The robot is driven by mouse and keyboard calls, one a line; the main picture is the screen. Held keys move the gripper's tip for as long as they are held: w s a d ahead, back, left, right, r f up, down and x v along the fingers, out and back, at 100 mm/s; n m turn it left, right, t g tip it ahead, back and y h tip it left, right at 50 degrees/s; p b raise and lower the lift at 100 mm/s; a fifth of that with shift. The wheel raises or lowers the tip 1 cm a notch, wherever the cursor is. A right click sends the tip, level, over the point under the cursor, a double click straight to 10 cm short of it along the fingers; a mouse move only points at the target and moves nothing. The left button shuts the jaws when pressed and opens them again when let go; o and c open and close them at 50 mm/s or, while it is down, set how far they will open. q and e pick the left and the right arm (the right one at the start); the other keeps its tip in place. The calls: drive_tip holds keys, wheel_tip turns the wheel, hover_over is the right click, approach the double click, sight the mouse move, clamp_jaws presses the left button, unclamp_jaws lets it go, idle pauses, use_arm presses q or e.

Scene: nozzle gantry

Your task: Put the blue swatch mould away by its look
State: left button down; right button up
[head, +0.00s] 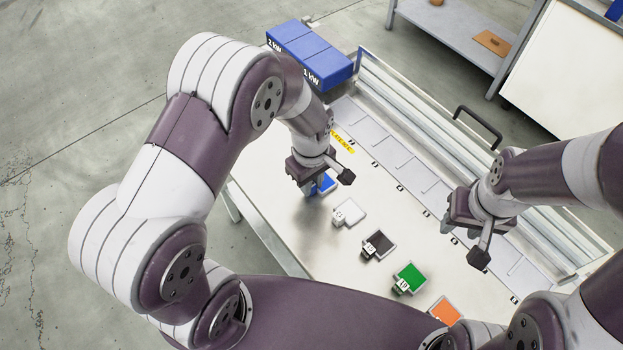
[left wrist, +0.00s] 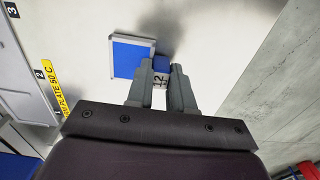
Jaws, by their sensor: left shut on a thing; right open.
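The blue swatch mould (left wrist: 132,56) is a flat square with a blue face, a pale rim and a small tab marked 12. In the head view the blue mould (head: 325,184) shows partly behind my left gripper (head: 308,190). In the left wrist view my left gripper (left wrist: 160,75) is shut on the mould's tab. I cannot tell whether the mould touches the table. My right gripper (head: 480,240) is open and empty, over the right part of the table near the slotted strip.
White (head: 349,212), dark brown (head: 379,244), green (head: 410,277) and orange (head: 445,311) moulds lie in a row on the table (head: 270,205). A numbered strip of slots (head: 400,160) runs along the back. A yellow hot-plate label (head: 343,142) and blue boxes (head: 310,55) are at its left end.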

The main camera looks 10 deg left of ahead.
use_arm(q)
drive_tip(key=shift+f, duration=0.1)
drive_tip(key=shift+f, duration=0.15)
drive_tip(key=c, duration=1)
unclamp_jaws()
wheel_tip(320, 180, up, 12)
drive_tip(key=f, duration=0.1)
drive_tip(key=s+a+m+t, duration=0.1)
drive_tip(key=s+a+m, duration=0.6)
drive_tip(key=m, duration=0.3)
drive_tip(key=shift+s+a+f+m, duration=0.15)
drive_tip(key=shift+s+m, duration=0.15)
drive_tip(key=shift+s, duration=0.45)
